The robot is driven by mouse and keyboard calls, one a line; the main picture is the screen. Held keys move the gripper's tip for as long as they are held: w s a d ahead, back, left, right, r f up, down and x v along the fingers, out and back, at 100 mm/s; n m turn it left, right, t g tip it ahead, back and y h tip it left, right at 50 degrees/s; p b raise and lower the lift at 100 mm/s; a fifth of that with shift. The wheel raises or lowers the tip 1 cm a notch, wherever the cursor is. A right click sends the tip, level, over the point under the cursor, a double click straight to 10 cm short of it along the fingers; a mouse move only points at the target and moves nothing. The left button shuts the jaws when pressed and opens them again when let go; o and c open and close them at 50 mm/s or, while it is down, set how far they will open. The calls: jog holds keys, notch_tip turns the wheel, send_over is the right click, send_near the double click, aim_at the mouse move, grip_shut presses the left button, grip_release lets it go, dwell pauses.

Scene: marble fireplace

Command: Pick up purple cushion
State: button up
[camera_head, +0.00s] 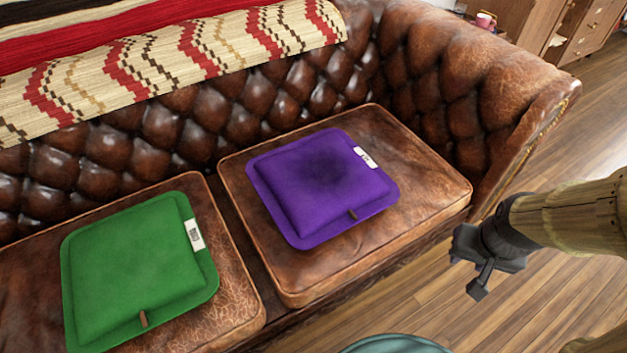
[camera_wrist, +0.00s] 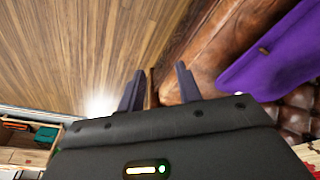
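The purple cushion (camera_head: 322,187) lies flat on the right seat of the brown leather sofa. It has a white label on its right edge and a small brown tab at its front edge. In the wrist view the purple cushion (camera_wrist: 273,52) shows at the upper right, partly cut off by the frame. My gripper (camera_head: 472,275) is in front of the sofa's right seat, apart from the cushion and to its lower right. In the wrist view the two fingers of my gripper (camera_wrist: 159,88) stand apart with nothing held between them.
A green cushion (camera_head: 140,270) lies on the left seat of the sofa (camera_head: 425,190). A patterned blanket (camera_head: 170,60) hangs over the backrest. The sofa's right armrest (camera_head: 500,100) rises beside the right seat. Wooden floor (camera_head: 420,315) is open in front. Wooden drawers (camera_head: 590,25) stand at the back right.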

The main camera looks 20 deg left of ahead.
jog(key=w+d+f+m+t+y+b, duration=0.2)
jog(key=w+f+t+b, duration=0.2)
jog(key=w+f, duration=0.85)
jog(key=w+a+f+m+t+y+b, duration=0.3)
jog(key=a+f+m+t+y, duration=0.1)
jog(key=y, duration=0.8)
jog(key=shift+w+a+f+m+t, duration=0.25)
jog(key=shift+w+a+m+t, duration=0.15)
jog(key=shift+a+m, duration=0.55)
jog(key=shift+a+b, duration=0.15)
jog(key=shift+b, duration=0.15)
